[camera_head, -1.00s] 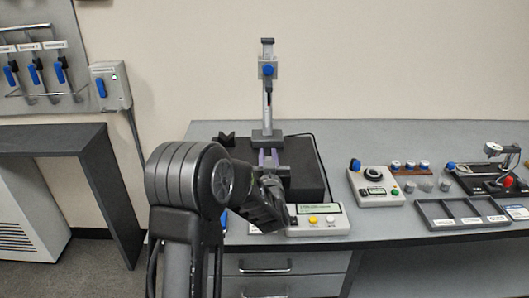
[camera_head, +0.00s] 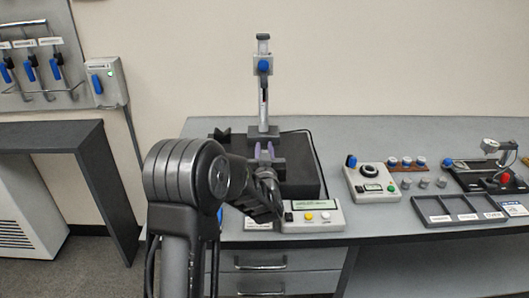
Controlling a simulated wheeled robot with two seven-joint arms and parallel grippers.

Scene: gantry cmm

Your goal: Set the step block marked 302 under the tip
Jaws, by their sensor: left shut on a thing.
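The gauge stand (camera_head: 263,90) rises at the back of the black plate (camera_head: 305,172), with a blue knob on its carriage. Its thin tip (camera_head: 262,112) points down over the stand's base. My left arm reaches in across the front of the plate. My right gripper is not in view.
A display box (camera_head: 312,217) with yellow and white buttons sits at the plate's front right. Farther right are a dial box (camera_head: 371,182), several small pucks, a labelled tray (camera_head: 436,221) and a red-knobbed fixture (camera_head: 500,180). The bench behind is clear.

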